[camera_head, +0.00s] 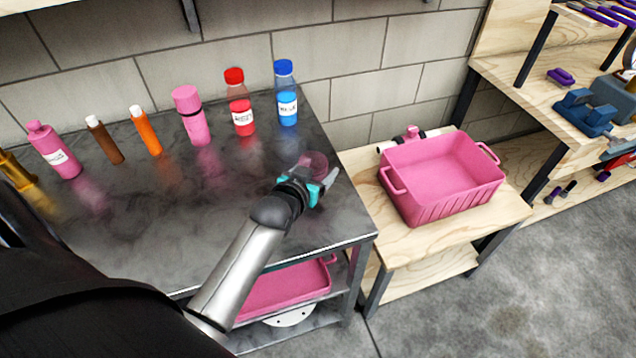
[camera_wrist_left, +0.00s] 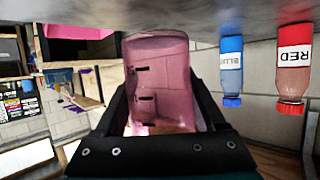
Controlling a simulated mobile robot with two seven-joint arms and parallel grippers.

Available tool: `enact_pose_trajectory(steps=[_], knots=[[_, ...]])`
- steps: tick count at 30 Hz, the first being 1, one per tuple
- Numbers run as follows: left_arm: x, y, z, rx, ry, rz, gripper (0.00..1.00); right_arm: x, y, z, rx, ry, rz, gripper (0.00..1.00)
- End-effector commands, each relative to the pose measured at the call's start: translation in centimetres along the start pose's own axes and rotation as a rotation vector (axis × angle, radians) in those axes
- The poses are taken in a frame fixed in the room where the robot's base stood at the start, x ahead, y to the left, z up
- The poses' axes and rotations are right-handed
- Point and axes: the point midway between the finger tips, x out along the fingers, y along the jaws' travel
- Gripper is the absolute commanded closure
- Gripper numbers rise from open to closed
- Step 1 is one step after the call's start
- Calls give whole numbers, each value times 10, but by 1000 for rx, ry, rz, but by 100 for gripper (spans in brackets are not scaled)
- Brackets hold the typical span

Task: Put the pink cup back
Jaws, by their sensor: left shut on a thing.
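The pink cup (camera_head: 315,162) is a translucent pink cup at the right part of the dark metal table (camera_head: 215,225). My left gripper (camera_head: 318,185) is shut on it. In the left wrist view the cup (camera_wrist_left: 160,75) stands between the two dark fingers of the gripper (camera_wrist_left: 160,115). In the head view the gripper covers much of the cup, and I cannot tell whether its base touches the table. My right gripper is not in view.
A pink bin (camera_head: 440,180) stands on the wooden bench to the right. Another pink bin (camera_head: 285,288) sits below the table.

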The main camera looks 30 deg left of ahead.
Motion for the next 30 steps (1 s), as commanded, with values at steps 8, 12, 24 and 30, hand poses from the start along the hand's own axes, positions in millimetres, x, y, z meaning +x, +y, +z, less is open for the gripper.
enact_pose_trajectory(steps=[8, 12, 24, 30], knots=[[14, 1, 34, -1, -2, 1, 95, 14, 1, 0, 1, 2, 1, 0], [14, 1, 33, -1, 0, 1, 95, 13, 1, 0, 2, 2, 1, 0], [15, 1, 36, 0, -1, 0, 12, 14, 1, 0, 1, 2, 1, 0], [15, 1, 36, 0, -1, 0, 0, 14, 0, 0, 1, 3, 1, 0]])
